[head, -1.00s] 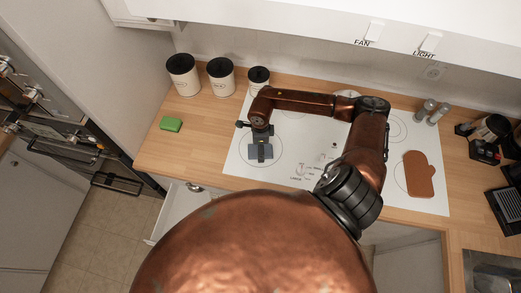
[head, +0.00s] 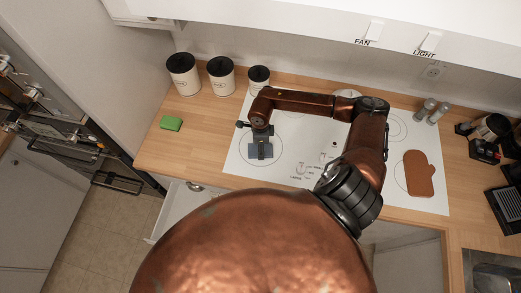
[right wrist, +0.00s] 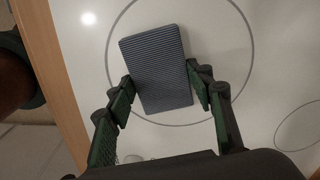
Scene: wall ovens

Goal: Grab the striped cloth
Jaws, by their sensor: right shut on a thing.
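The striped cloth (head: 262,152) is a small dark blue-grey rectangle with fine lines, over the left burner ring of the white cooktop. In the right wrist view, the striped cloth (right wrist: 158,66) fills the space between the fingers. My right gripper (head: 260,138) points down at the cloth, and in the right wrist view my right gripper (right wrist: 161,82) has a finger against each long side of it. It is shut on the cloth. I cannot tell whether the cloth touches the cooktop. My left gripper is not in view.
The white cooktop (head: 240,165) is set in a wooden counter. Upper cabinets overhang behind.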

